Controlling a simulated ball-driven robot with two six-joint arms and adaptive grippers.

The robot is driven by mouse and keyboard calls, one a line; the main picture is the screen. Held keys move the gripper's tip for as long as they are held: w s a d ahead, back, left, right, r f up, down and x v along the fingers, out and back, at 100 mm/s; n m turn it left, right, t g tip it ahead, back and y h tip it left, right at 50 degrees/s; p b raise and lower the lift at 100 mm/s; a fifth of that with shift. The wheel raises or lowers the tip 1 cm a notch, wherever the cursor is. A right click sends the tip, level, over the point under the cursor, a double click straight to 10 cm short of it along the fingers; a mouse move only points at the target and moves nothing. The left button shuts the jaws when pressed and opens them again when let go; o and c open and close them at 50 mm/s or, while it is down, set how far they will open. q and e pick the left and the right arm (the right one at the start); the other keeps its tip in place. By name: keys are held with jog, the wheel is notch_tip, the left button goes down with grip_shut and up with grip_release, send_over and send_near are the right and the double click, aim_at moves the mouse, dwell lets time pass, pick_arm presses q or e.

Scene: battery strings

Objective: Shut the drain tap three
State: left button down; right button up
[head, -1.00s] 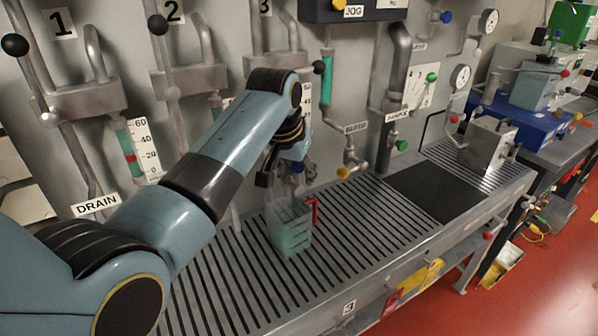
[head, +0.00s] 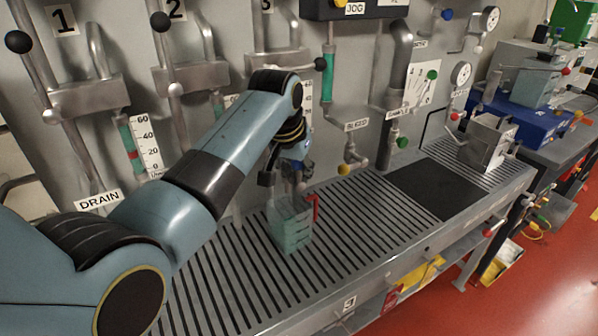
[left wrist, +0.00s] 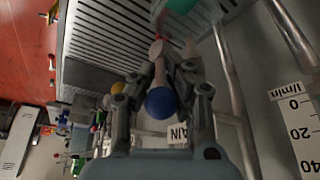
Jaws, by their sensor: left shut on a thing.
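My left gripper (head: 299,184) is below the third column on the wall panel, just above a clear teal jug (head: 291,232) with a red handle. In the left wrist view its fingers (left wrist: 174,62) are closed around a slim lever with a blue ball knob (left wrist: 161,103), which I take to be drain tap three. A pale rod end (left wrist: 156,48) shows between the fingertips. A partly hidden drain label (left wrist: 178,133) is behind the fingers. The tap's body is mostly hidden by my arm and gripper in the head view. My right gripper is not in view.
The jug stands on a slotted grey bench (head: 235,270). A dark mat (head: 433,188) lies to its right. Long levers with black ball knobs (head: 160,22) rise along the panel. A yellow-knobbed tap (head: 344,169) is right of my gripper.

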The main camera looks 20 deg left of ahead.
pick_arm(q)
jog(key=shift+s+f, duration=0.15)
jog(key=shift+s, duration=0.05)
jog(key=shift+s+a+f+n+t+h+b, duration=0.25)
jog(key=shift+t+h+b, duration=0.35)
jog(key=shift+t, duration=0.35)
jog(key=shift+s+a+f+t+h+b, duration=0.1)
jog(key=shift+s+a+t+h+b, duration=0.15)
jog(key=shift+t+h+b, duration=0.4)
jog(key=shift+s+a+f+n+t+h+b, duration=0.15)
jog(key=shift+s+t+h+b, duration=0.2)
jog(key=shift+t+h, duration=0.6)
jog(key=shift+t+y, duration=0.25)
jog(key=shift+y, duration=0.05)
jog(key=c, duration=1.4)
grip_release()
jog(key=shift+w, duration=0.1)
jog(key=shift+w+d+r, duration=0.1)
